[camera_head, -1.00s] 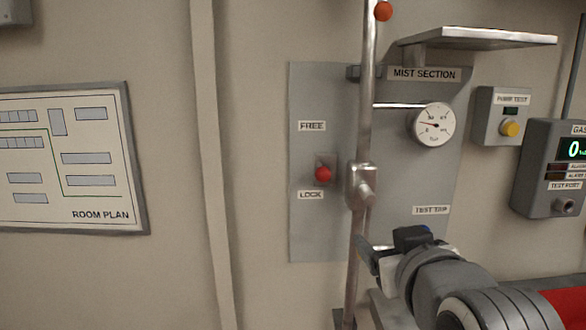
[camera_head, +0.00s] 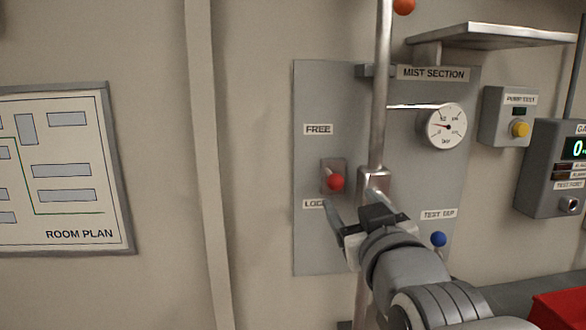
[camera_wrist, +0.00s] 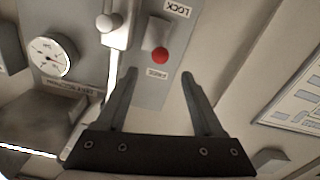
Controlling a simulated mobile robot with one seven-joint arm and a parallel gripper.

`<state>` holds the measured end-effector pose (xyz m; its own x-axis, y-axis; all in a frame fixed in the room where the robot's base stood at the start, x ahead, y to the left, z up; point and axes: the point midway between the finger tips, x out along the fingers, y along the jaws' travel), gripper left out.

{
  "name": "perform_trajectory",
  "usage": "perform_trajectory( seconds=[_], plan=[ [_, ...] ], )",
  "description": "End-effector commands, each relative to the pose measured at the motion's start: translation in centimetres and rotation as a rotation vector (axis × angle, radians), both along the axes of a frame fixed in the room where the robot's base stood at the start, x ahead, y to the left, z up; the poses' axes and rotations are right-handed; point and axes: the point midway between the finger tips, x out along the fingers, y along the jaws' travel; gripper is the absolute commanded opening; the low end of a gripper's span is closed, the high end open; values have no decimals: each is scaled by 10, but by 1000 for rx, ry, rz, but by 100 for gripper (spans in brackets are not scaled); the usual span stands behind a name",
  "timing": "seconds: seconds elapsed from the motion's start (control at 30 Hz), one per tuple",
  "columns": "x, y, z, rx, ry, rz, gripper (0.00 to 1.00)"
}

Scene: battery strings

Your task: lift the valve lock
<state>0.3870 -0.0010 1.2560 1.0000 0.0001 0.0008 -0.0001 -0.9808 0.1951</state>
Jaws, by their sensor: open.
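The valve lock is a small grey block with a red round knob (camera_head: 335,181), on a grey wall panel. The knob sits between the FREE label (camera_head: 318,129) above and the LOCK label (camera_head: 313,204) below, nearer LOCK. In the wrist view, which is turned over, the red knob (camera_wrist: 159,55) shows ahead of the gap between my fingertips. My gripper (camera_wrist: 159,77) is open and empty, its fingers apart from the knob.
A vertical metal pipe (camera_head: 380,110) with a valve fitting (camera_head: 374,183) stands close right of the lock. A gauge (camera_head: 443,126), a shelf (camera_head: 505,36) and a blue knob (camera_head: 439,239) are further right.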

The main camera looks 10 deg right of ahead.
Motion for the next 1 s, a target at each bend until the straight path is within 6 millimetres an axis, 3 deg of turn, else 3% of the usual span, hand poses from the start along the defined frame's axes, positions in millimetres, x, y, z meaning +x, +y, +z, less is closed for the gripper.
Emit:
perform_trajectory(
  seconds=[0.5, 1.0],
  plan=[
    [53, 0, 3, 0, 6, 0, 69],
    [92, 0, 4, -1, 5, 0, 69]
  ],
)
